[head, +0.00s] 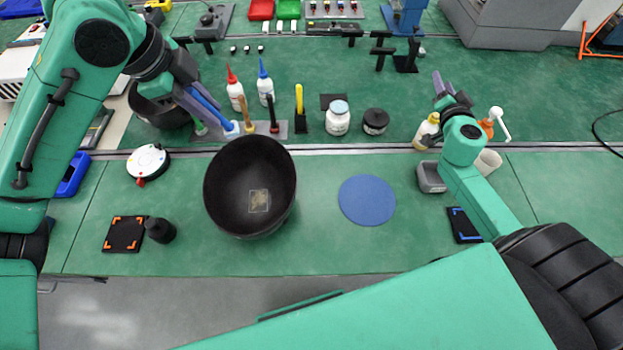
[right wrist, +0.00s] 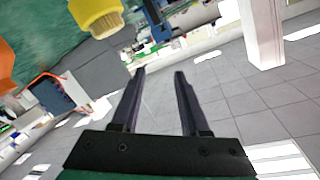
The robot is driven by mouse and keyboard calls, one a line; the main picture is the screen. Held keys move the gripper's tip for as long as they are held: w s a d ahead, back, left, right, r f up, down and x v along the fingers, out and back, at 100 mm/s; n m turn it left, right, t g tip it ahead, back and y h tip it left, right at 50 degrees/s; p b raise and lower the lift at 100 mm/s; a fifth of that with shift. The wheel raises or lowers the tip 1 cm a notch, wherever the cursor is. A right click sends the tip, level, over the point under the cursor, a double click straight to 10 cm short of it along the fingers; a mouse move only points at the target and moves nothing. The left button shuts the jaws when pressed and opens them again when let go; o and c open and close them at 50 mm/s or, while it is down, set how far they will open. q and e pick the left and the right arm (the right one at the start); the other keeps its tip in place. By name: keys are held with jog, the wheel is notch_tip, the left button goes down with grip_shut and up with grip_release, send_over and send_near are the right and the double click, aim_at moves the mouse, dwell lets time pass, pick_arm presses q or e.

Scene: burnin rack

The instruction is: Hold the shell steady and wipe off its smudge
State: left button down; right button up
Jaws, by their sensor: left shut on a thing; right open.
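The black bowl-shaped shell (head: 222,197) stands on the green bench left of centre in the head view, mouth up. A pale brownish smudge (head: 258,200) shows on its inside. My left gripper (head: 208,112) is behind and left of the shell, apart from it. It is shut, apparently on a blue-handled tool (head: 205,98) with a white end; its fingertips partly hide the contact. My right gripper (head: 444,86) is open at the back right, above a yellow-capped bottle (head: 427,130). The right wrist view shows its two fingers (right wrist: 158,100) apart with nothing between them.
A tool holder (head: 283,131) with upright handled tools stands behind the shell. White bottles (head: 236,95), a jar (head: 338,118) and a black pot (head: 375,121) stand nearby. A blue round mat (head: 367,200) lies bare right of the shell. A dark bowl (head: 158,112) sits below my left wrist.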

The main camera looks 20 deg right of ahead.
jog(key=a+f+n+y, duration=0.2)
jog(key=a, duration=0.4)
jog(key=a+f+n+y, duration=0.1)
jog(key=a+f+n, duration=0.15)
jog(key=a, duration=0.45)
jog(key=n+g+y, duration=0.2)
jog(key=n+y, duration=0.5)
jog(key=n, duration=0.1)
send_near(292, 162)
jog(key=shift+m, duration=0.25)
jog(key=x, duration=1.3)
jog(key=shift+s, duration=0.1)
grip_shut()
jog(key=shift+r, duration=0.1)
